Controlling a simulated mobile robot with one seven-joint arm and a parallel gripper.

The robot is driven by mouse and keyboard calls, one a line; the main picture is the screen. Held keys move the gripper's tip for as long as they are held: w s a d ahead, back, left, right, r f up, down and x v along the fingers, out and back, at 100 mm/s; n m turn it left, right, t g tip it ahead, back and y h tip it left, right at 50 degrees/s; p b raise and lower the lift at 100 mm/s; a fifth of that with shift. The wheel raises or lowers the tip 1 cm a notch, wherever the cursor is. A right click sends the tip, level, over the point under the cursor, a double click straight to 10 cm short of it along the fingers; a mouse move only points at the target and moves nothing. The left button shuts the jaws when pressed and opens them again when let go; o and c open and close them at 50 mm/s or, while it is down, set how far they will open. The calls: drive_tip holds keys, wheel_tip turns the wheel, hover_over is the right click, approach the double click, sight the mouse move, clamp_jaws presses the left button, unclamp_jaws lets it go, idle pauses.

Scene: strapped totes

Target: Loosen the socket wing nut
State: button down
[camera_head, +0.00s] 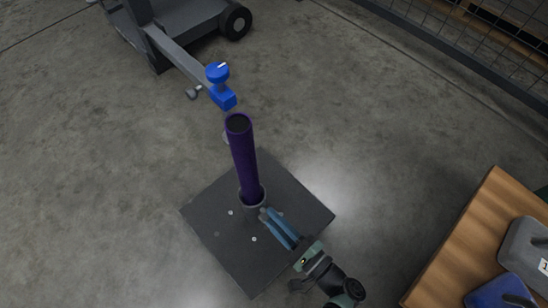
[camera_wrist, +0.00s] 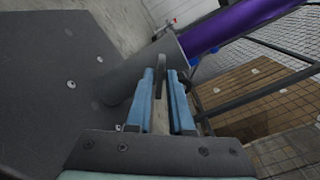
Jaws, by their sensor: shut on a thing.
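A purple tube (camera_head: 243,160) stands upright in a short dark grey socket (camera_head: 254,198) on a square dark base plate (camera_head: 225,245). In the wrist view the socket (camera_wrist: 134,88) and the purple tube (camera_wrist: 230,25) run up to the right. My gripper (camera_head: 265,213) reaches the socket's side from the lower right. In the wrist view the two blue fingers of my gripper (camera_wrist: 165,80) are closed around the dark wing nut (camera_wrist: 159,66) beside the socket. Only the nut's upper part shows between the fingertips; the rest is hidden.
A blue knob and clamp block (camera_head: 222,97) sit on a grey arm just beyond the tube's top. A wheeled grey cart (camera_head: 185,35) stands at the back. A wooden table (camera_head: 462,235) with totes (camera_head: 526,250) is at the right. The floor on the left is clear.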

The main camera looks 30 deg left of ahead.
drive_tip(key=shift+n, duration=0.6)
drive_tip(key=c, duration=1)
unclamp_jaws()
drive_tip(key=shift+o, duration=0.2)
drive_tip(key=v, duration=1.3)
